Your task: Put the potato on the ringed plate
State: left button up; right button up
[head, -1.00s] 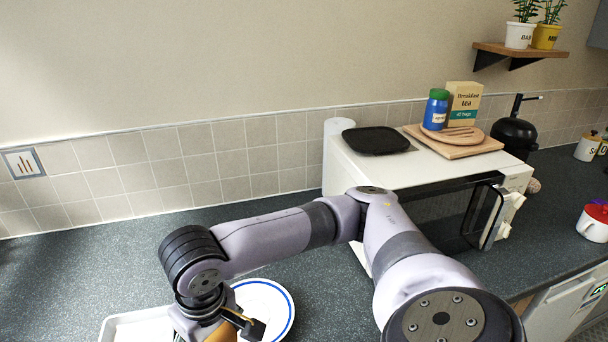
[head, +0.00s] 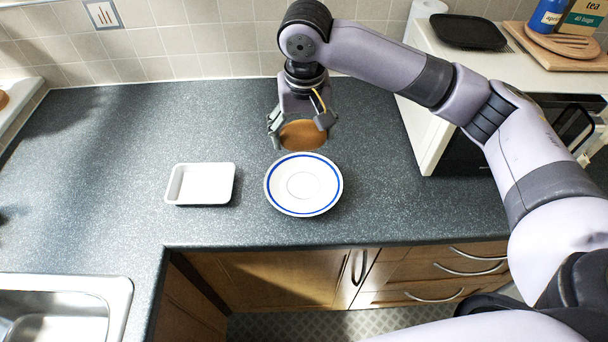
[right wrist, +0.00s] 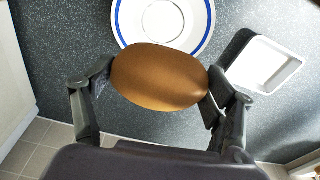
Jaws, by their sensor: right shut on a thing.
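The potato (head: 303,135) is a brown oval held between the fingers of my right gripper (head: 302,128). In the head view it is just behind the ringed plate, close to its far rim. The ringed plate (head: 303,186) is white with a blue ring and lies empty on the counter. In the right wrist view the potato (right wrist: 160,77) sits between both fingertips and covers part of the plate (right wrist: 205,40). It appears to be held above the counter, but the exact height is hard to tell. My left gripper is not in view.
A white rectangular tray (head: 201,184) lies empty on the counter left of the plate. A sink (head: 62,283) is at the lower left. The microwave (head: 432,120) stands to the right, with a black tray (head: 467,33) on top. The counter around the plate is mostly clear.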

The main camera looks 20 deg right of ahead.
jog(key=p, duration=0.1)
send_over(304, 184)
jog(key=f, duration=0.9)
jog(key=shift+s+a+f, duration=0.15)
jog(key=shift+s+f, duration=0.05)
jog(key=shift+f, duration=0.05)
jog(key=shift+f+p, duration=0.5)
jog(key=shift+f, duration=2)
jog(key=o, duration=1.3)
jog(key=shift+f, duration=0.15)
jog(key=r, duration=0.4)
jog(key=s+r+b, duration=0.1)
jog(key=r, duration=0.3)
jog(key=r+b, duration=0.1)
jog(key=r, duration=0.3)
jog(key=shift+s+a+r, duration=0.15)
jog(key=shift+s, duration=0.1)
